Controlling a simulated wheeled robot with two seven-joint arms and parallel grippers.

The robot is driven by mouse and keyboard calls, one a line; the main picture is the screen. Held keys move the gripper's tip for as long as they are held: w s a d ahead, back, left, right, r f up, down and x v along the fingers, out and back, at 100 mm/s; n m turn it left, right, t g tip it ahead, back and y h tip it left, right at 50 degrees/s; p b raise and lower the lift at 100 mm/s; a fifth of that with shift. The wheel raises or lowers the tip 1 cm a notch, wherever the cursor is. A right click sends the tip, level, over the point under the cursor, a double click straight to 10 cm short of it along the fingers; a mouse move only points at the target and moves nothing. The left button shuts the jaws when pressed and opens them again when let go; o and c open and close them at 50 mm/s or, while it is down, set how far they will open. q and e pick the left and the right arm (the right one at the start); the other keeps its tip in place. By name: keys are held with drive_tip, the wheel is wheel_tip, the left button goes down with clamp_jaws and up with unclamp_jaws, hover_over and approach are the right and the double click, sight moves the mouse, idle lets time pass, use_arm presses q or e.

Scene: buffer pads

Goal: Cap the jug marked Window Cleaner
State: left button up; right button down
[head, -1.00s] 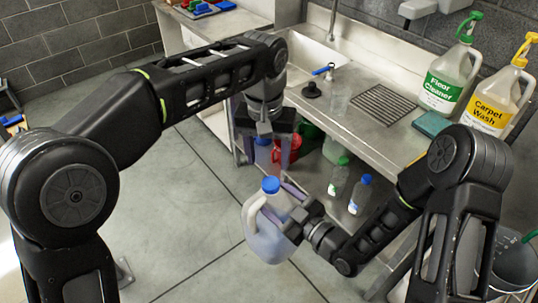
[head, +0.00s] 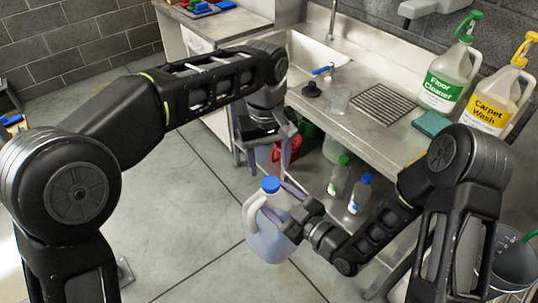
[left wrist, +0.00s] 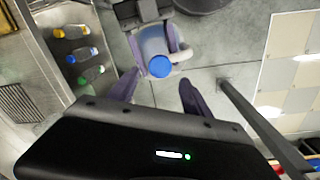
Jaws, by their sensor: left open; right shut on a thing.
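A translucent jug (head: 265,238) with pale violet-blue liquid and a white handle is held upright in mid-air; no label on it is readable. A blue cap (head: 271,184) sits at the top of its neck; how tightly it is seated I cannot tell. My right gripper (head: 284,204) is shut on the jug from the right side. My left gripper (head: 270,160) is open and empty, above and slightly behind the cap. In the left wrist view the cap (left wrist: 160,66) shows just beyond and between my left fingertips (left wrist: 158,85), not gripped.
A steel sink counter (head: 350,130) carries Floor Cleaner (head: 443,82) and Carpet Wash (head: 495,103) jugs, a teal sponge (head: 432,123) and a dark stopper (head: 311,89). The shelf below holds small bottles (head: 358,193) and a red container (head: 290,148). Floor around the held jug is clear.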

sight(271, 182)
use_arm(q)
drive_tip(key=shift+w+d+f, duration=0.1)
drive_tip(key=shift+d+f, duration=0.05)
drive_tip(key=shift+f, duration=3)
use_arm(e)
drive_tip(key=shift+r, duration=0.15)
use_arm(q)
drive_tip(key=shift+c, duration=0.3)
clamp_jaws()
drive_tip(key=m, duration=1.1)
drive_tip(key=shift+m, duration=0.3)
drive_tip(key=shift+o, duration=1)
unclamp_jaws()
